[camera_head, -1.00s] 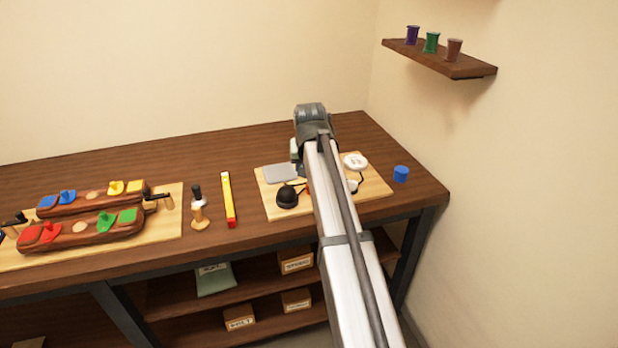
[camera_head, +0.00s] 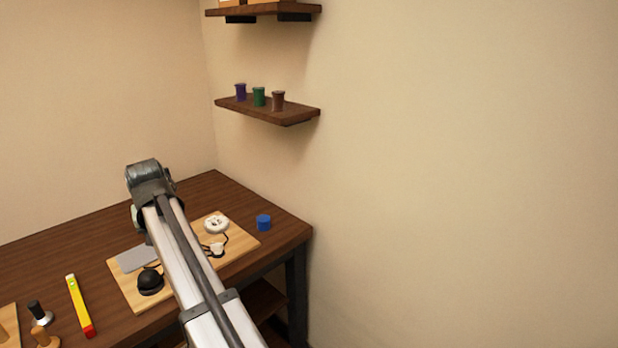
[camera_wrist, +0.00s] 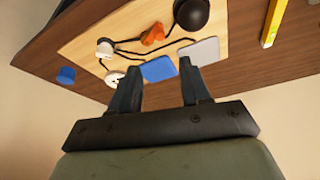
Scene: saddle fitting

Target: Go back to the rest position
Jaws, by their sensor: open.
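My gripper (camera_wrist: 156,88) shows in the wrist view with its two dark fingers apart and nothing between them. It is above the right-hand wooden board (camera_wrist: 82,42). Beyond the fingertips lie a blue pad (camera_wrist: 158,69), a grey plate (camera_wrist: 203,51), an orange piece (camera_wrist: 153,34) and a black dome (camera_wrist: 191,14). In the head view my arm reaches over the same board (camera_head: 125,290), and the fingers are hidden behind the arm. The black dome (camera_head: 150,281), grey plate (camera_head: 133,258) and a white round part (camera_head: 216,224) lie on that board.
A blue cup (camera_head: 263,222) stands near the table's right end. A wall shelf (camera_head: 290,116) holds three small pots. The right wall is close to the table.

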